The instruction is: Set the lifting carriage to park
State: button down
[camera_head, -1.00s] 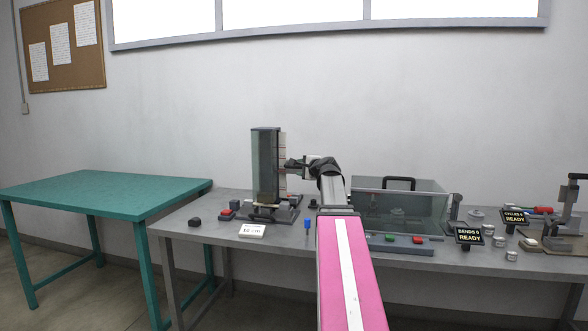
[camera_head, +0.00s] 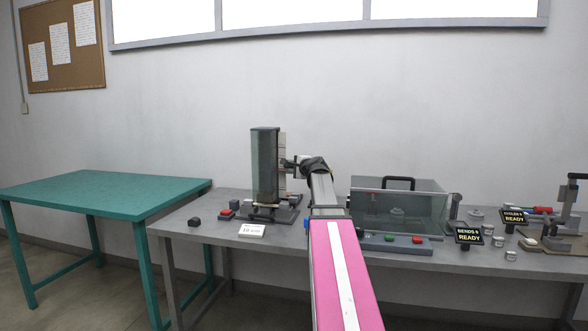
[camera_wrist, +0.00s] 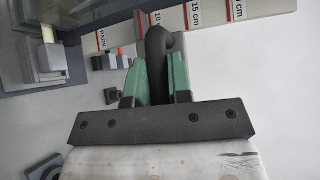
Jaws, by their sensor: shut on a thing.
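The tall clear tower of the lift rig (camera_head: 265,165) stands upright on the grey bench, with a pale scale strip (camera_head: 283,158) on its right side. My gripper (camera_head: 291,163) is beside the strip. In the wrist view its green fingers (camera_wrist: 160,75) are shut on a dark rounded handle (camera_wrist: 158,42), which looks like the lifting carriage's handle. A small red-and-grey piece (camera_wrist: 120,56) sits between PARK and the handle. The carriage body is mostly hidden.
A label reading 10 cm (camera_head: 252,231) lies at the bench front. A red button box (camera_head: 226,214) and a dark block (camera_head: 194,221) are left of it. A clear case (camera_head: 398,210) stands right of my arm. The green table (camera_head: 100,190) is empty.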

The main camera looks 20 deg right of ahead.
notch_tip(320, 180, down, 10)
jog(key=shift+f, duration=0.25)
jog(key=shift+s, duration=0.1)
jog(key=c, duration=1.1)
grip_release()
jog(key=shift+f, duration=0.1)
jog(key=shift+o, duration=0.2)
jog(key=v, duration=1)
jog(key=shift+s, duration=0.35)
